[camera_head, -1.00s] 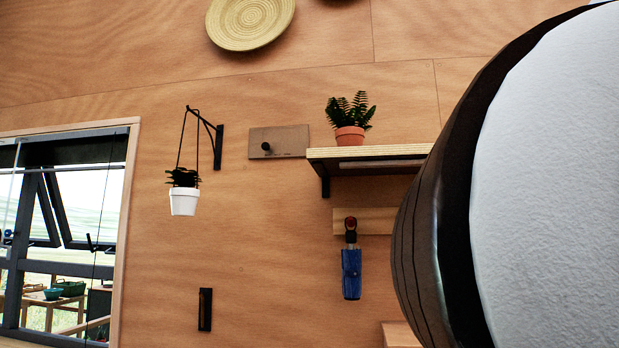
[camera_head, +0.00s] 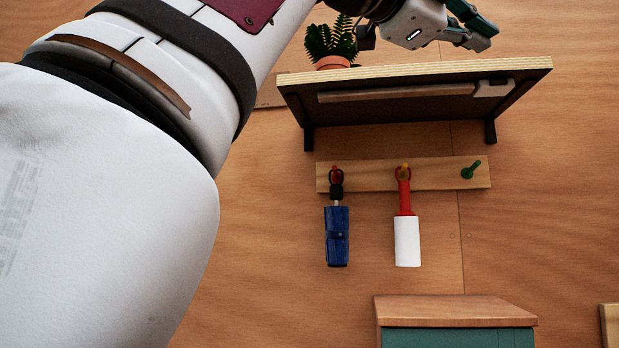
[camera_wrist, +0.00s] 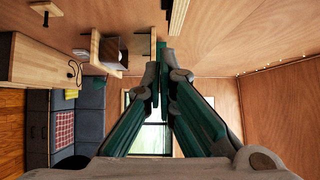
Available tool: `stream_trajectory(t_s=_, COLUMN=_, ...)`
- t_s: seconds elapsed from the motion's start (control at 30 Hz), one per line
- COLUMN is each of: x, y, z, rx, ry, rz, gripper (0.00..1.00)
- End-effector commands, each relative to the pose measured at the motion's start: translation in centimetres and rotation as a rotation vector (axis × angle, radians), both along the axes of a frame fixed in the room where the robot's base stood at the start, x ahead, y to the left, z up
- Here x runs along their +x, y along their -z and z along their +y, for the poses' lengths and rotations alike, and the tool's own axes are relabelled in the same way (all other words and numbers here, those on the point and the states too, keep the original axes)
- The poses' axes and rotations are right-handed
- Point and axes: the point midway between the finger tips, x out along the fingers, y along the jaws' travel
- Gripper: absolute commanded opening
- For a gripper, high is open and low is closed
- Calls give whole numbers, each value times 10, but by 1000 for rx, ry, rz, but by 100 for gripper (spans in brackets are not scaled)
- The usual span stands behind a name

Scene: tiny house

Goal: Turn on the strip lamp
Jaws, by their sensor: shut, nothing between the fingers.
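A long thin bar, which looks like the strip lamp (camera_head: 400,93), is fixed under the wall shelf (camera_head: 430,71). It shows no glow. A small pale block (camera_head: 493,88) sits at its right end, perhaps its switch. My gripper (camera_head: 482,35) is at the top of the head view, above the shelf's edge in the picture and apart from the lamp. Its green fingers are shut and empty, and their tips (camera_wrist: 160,75) meet in the wrist view. I cannot clearly make out the lamp in the wrist view.
A potted fern (camera_head: 331,42) stands on the shelf, close to my arm. Below, a peg rail (camera_head: 375,175) holds a blue umbrella (camera_head: 337,236) and a lint roller (camera_head: 407,240). A green cabinet with a wooden top (camera_head: 455,308) stands lower.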

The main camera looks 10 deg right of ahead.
Motion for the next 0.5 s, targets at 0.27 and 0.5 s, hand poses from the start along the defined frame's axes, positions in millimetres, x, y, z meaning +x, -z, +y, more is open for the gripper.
stream_trajectory(t_s=0.27, x=-1, y=-1, z=-2, rx=3, ry=1, rz=-3, gripper=0)
stream_trajectory(t_s=0.5, x=6, y=0, z=-24, rx=7, ry=4, rz=-4, gripper=0)
